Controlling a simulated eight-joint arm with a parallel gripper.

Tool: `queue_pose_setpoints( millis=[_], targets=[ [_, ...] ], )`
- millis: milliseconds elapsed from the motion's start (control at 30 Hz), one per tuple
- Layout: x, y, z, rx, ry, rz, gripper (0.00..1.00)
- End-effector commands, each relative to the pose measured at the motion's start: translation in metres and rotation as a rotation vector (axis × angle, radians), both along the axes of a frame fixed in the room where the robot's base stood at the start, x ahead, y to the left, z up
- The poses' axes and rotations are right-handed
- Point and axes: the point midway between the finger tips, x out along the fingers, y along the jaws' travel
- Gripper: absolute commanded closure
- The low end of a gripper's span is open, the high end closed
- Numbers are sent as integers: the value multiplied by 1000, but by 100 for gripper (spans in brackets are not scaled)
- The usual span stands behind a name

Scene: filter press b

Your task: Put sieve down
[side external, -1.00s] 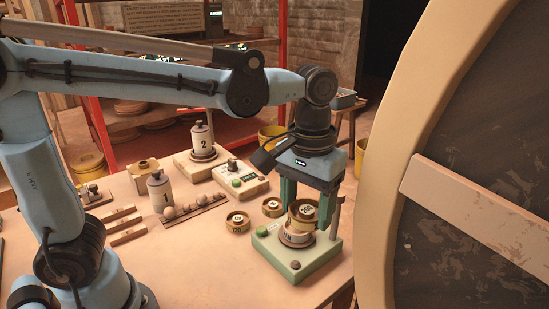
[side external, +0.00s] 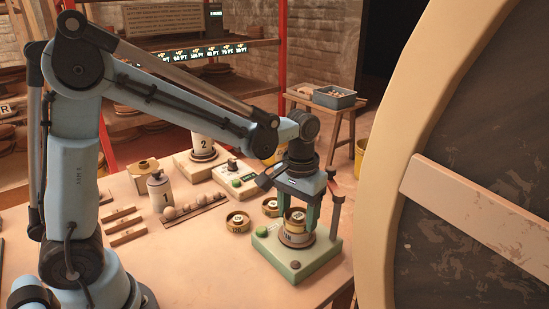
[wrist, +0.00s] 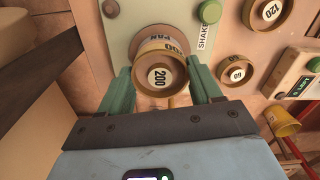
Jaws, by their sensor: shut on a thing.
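My gripper (side external: 297,212) is shut on a brass sieve (side external: 296,218) above the pale green shaker base (side external: 318,261). The sieve looks upright and at or very near the pan's top. I cannot tell whether it rests fully on it.
Two small round sieves (side external: 237,221) (side external: 270,207) lie on the table left of the shaker. A green button (side external: 262,231) is on the shaker's left side and a post (side external: 334,215) on its right. A large round wooden-rimmed wheel (side external: 395,165) stands close on the right.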

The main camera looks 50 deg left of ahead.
Motion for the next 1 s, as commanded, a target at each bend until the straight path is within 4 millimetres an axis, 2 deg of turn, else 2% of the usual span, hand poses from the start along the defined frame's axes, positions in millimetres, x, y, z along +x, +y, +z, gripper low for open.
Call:
queue_pose_setpoints(
  millis=[400,433,567,600,867,1000],
  targets=[
    [0,0,-5,0,0,0,75],
    [0,0,-5,0,0,0,33],
    [0,0,-5,0,0,0,13],
    [0,0,-5,0,0,0,11],
    [0,0,-4,0,0,0,11],
    [0,0,3,0,0,0,11]
  ],
)
